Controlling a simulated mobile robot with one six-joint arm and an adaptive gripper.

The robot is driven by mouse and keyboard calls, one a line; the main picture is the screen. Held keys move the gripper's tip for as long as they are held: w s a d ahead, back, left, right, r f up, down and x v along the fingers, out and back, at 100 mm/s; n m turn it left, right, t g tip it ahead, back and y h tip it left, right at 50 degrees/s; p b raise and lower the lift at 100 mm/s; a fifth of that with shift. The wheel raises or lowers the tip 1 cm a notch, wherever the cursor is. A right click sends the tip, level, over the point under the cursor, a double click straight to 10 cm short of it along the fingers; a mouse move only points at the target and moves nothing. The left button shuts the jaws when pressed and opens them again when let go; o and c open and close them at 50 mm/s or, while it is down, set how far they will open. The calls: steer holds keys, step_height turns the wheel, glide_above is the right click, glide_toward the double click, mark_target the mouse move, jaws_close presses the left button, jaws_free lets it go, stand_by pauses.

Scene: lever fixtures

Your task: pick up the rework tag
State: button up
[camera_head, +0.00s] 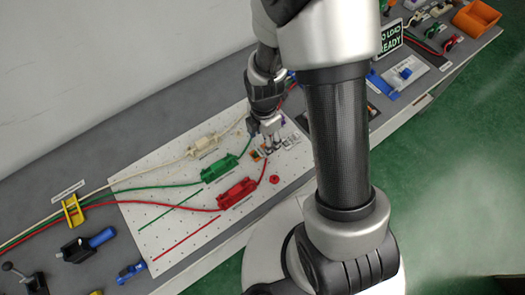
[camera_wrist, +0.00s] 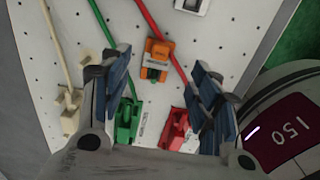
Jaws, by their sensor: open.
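A small orange piece (camera_wrist: 158,48) with small dark print lies on the white perforated board (camera_wrist: 225,40), and it looks like the rework tag, though the print is too small to read. In the head view a small orange patch (camera_head: 256,155) shows beside my gripper (camera_head: 270,137). In the wrist view my gripper (camera_wrist: 162,78) is open, with its two blue-grey fingers apart. The orange piece lies in line with the gap between the fingers. Nothing is held.
Beige (camera_head: 203,145), green (camera_head: 219,167) and red (camera_head: 237,192) connector blocks with cables sit left of my gripper in the head view. A small red disc (camera_head: 274,180) lies near the red block. A yellow cable holder (camera_head: 73,210) stands at left.

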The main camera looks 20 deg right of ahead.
mark_target(263, 151)
steer(key=shift+w+a+f+b, duration=0.1)
steer(key=shift+f+b, duration=1.2)
steer(key=shift+f, duration=1.4)
steer(key=shift+c, duration=0.3)
steer(key=c, duration=0.8)
